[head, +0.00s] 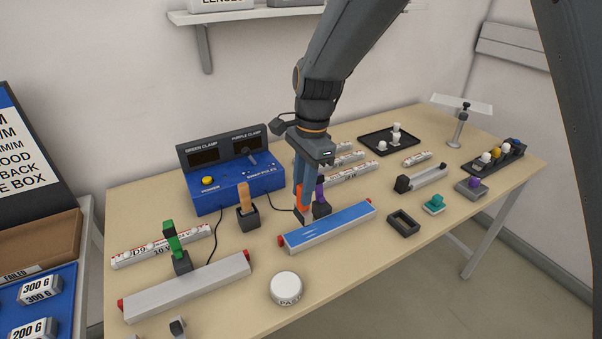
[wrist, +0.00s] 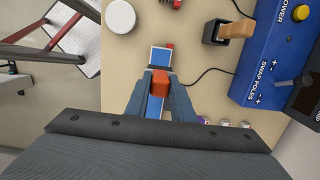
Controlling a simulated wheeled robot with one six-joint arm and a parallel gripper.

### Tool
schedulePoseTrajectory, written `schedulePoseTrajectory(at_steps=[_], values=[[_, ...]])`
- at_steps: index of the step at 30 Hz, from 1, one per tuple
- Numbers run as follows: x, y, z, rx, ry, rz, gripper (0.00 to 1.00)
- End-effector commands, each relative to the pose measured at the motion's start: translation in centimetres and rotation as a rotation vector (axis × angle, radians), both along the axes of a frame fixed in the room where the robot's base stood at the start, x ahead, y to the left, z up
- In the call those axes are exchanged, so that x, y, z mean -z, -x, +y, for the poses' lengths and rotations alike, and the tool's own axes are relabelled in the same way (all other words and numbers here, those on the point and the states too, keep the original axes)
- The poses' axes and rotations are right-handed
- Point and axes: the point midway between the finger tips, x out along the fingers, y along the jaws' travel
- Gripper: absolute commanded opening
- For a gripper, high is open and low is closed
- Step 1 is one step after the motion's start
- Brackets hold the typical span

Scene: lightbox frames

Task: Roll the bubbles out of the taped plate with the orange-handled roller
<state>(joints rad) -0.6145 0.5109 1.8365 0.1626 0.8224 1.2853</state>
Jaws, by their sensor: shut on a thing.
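My gripper (head: 303,192) is shut on an orange handle (head: 302,200), which also shows between the fingers in the wrist view (wrist: 160,83). Its lower end is dark, and the roller part cannot be made out. A long bar with a blue, tape-like top (head: 335,224) and red ends lies at the middle of the table, with pale streaks towards its left end. In the head view the handle stands just behind this bar; in the wrist view it covers part of the blue strip (wrist: 162,57). I cannot tell whether they touch.
A blue control box (head: 235,185) and a wooden-handled block (head: 246,210) are behind left. A grey bar (head: 190,286) and white round tin (head: 286,289) lie in front.

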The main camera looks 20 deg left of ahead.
Motion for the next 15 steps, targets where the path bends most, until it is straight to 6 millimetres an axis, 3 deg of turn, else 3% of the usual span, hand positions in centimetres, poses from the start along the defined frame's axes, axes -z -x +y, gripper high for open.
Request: schedulePoseTrajectory(at_steps=[6,15], values=[[-2.2,-0.1,-0.1,0.003,0.0,0.0,0.0],[-2.6,-0.2,-0.2,0.004,0.0,0.0,0.0]])
